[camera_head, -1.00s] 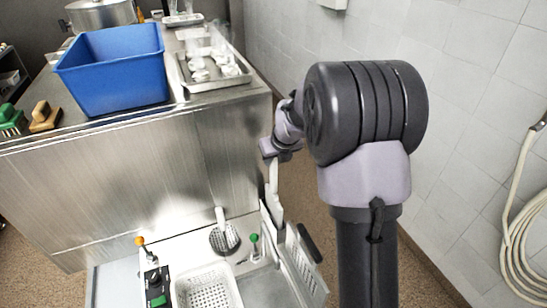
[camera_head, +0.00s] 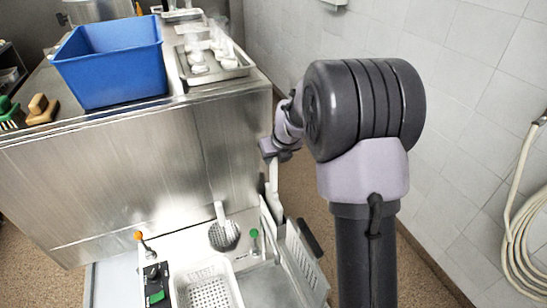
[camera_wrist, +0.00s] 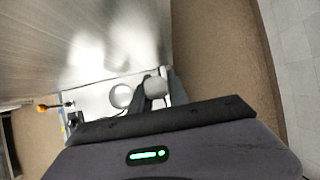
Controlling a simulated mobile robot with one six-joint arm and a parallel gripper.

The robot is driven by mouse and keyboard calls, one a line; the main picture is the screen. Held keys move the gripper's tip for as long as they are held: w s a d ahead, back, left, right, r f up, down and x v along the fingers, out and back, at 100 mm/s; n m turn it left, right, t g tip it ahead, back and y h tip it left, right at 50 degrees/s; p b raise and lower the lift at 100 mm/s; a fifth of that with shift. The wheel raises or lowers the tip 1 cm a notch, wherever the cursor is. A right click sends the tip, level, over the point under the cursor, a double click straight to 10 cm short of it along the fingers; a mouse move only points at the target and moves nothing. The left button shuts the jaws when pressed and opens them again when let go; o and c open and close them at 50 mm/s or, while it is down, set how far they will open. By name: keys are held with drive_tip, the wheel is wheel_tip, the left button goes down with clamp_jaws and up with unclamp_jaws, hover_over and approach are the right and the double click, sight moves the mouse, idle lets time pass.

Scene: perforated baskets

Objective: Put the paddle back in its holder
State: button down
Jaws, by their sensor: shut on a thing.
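My gripper (camera_head: 278,152) is above the right side of the white work unit, shut on the white paddle (camera_head: 273,175). The paddle hangs down, roughly upright, its lower part beside a perforated side panel (camera_head: 300,258). In the wrist view, a pale grey end of the paddle (camera_wrist: 155,87) shows between the dark fingers. I cannot tell which part is the paddle's holder, nor whether the paddle's lower end touches anything.
A perforated basket (camera_head: 209,292) sits in the white unit, with a round perforated skimmer (camera_head: 224,237) behind it. Orange (camera_head: 138,235) and green (camera_head: 254,234) knobs stand nearby. A steel counter (camera_head: 130,175) carries a blue bin (camera_head: 112,75). A tiled wall is at right.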

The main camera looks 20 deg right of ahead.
drive_tip(key=shift+f, duration=0.15)
drive_tip(key=c, duration=1.2)
unclamp_jaws()
drive_tip(key=p+v, duration=0.3)
drive_tip(key=v, duration=1.4)
drive_tip(key=shift+s, duration=0.15)
